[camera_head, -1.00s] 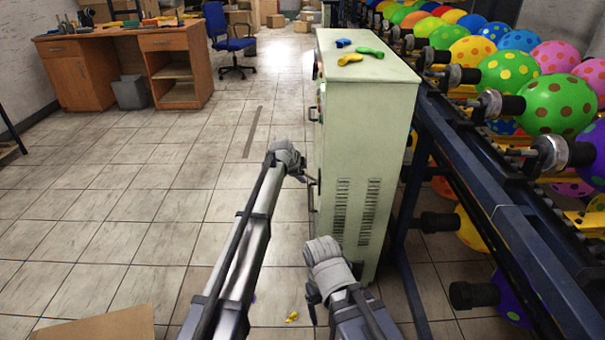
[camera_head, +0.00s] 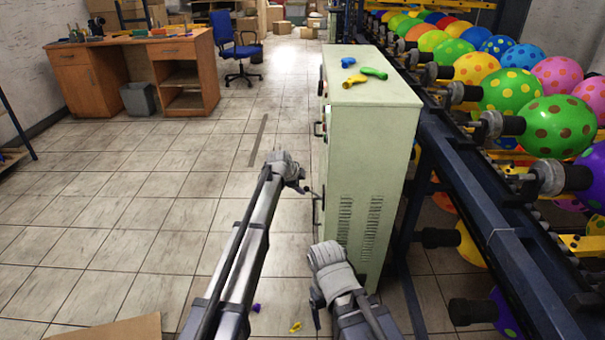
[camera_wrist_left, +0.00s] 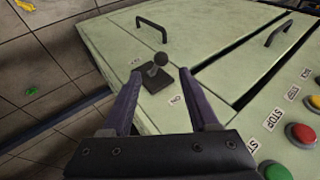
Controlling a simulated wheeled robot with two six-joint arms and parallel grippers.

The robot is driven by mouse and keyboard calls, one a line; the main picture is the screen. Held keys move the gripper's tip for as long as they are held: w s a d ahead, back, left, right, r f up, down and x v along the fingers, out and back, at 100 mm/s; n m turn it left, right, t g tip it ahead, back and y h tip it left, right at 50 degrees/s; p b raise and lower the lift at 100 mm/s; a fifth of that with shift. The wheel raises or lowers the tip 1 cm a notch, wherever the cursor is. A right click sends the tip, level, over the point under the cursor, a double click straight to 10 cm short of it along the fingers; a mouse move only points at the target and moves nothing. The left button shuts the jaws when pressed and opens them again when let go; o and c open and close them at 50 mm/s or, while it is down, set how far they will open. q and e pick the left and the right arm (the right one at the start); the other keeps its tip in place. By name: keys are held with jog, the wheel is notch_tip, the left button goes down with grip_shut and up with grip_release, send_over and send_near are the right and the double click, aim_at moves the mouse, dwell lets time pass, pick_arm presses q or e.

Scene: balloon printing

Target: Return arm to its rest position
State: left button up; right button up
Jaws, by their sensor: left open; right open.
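My left gripper (camera_head: 308,189) is beside the front of the pale green cabinet (camera_head: 372,150) in the head view. In the left wrist view its two purple fingers (camera_wrist_left: 160,92) are spread apart. A black lever with a round knob (camera_wrist_left: 157,68) stands on the cabinet panel (camera_wrist_left: 110,42), seen between and beyond the fingertips. The fingers appear empty; whether they touch the lever is unclear. My right gripper (camera_head: 317,300) is lower, near the cabinet's bottom left, mostly hidden by its own wrist. No held object shows in it.
Deflated balloons (camera_head: 364,76) lie on the cabinet top; a yellow one (camera_head: 295,327) and a purple one (camera_head: 256,308) lie on the floor. A balloon rack (camera_head: 490,210) stands close on the right. A cardboard piece (camera_head: 110,331) is at lower left. The tiled floor left is open.

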pick_arm(q)
jog(key=s+a+r+n+g+y+p, duration=0.1)
jog(key=s+r+n+p, duration=0.4)
jog(key=s, duration=1.1)
jog(key=s+a+r+n+g+y+p, duration=0.1)
jog(key=s+r+n+p, duration=0.4)
jog(key=s, duration=1.1)
jog(key=s+a+r+n+g+y+p, duration=0.1)
jog(key=s+r+n+g+p, duration=0.4)
jog(key=s+p, duration=0.5)
jog(key=s+y, duration=0.1)
jog(key=s, duration=0.5)
jog(key=shift+a+r+y, duration=0.15)
jog(key=shift+r+y, duration=0.25)
